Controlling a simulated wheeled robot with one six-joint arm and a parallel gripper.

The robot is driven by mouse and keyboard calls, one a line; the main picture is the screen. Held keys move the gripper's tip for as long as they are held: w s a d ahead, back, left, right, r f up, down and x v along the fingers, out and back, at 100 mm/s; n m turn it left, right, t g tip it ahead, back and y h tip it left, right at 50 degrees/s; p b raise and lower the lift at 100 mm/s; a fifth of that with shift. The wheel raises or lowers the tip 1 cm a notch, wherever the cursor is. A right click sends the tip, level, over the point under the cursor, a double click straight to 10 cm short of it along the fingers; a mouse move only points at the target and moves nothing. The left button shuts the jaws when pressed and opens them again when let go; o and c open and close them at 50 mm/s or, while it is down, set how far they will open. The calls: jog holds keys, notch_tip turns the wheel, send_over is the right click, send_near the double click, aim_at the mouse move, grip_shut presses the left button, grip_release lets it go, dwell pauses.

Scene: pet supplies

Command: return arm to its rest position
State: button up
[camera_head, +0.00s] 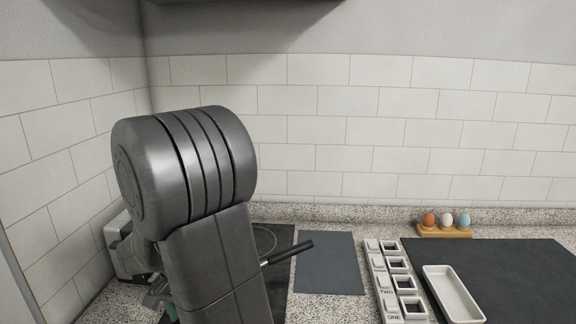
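My arm (215,265) fills the left-centre of the head view, dark grey, with a thick ribbed joint (185,160) raised in front of the tiled wall. A broad link runs down from this joint to the bottom edge. I cannot make out my gripper or its fingers, so whether it holds anything does not show. Small grey and green parts show beside the link at the lower left, too covered to identify.
A pale grey object (122,250) stands in the left corner. A black handle (287,252) juts out right of my arm over a dark hob. Further right are a grey mat (329,263), labelled white switches, a white tray (431,277), a black mat (520,270) and three eggs in a wooden holder (444,232).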

notch_tip(320, 180, up, 14)
notch_tip(320, 180, down, 14)
jog(key=shift+r, duration=0.1)
jog(key=shift+f, duration=0.2)
jog(key=n, duration=0.5)
jog(key=n+b, duration=0.1)
jog(key=n, duration=0.4)
jog(key=shift+n, duration=0.3)
jog(key=n+b, duration=0.1)
jog(key=n, duration=0.4)
jog(key=shift+n, duration=0.3)
jog(key=n+b, duration=0.1)
jog(key=n, duration=0.3)
jog(key=shift+n, duration=0.4)
jog(key=shift+r, duration=0.1)
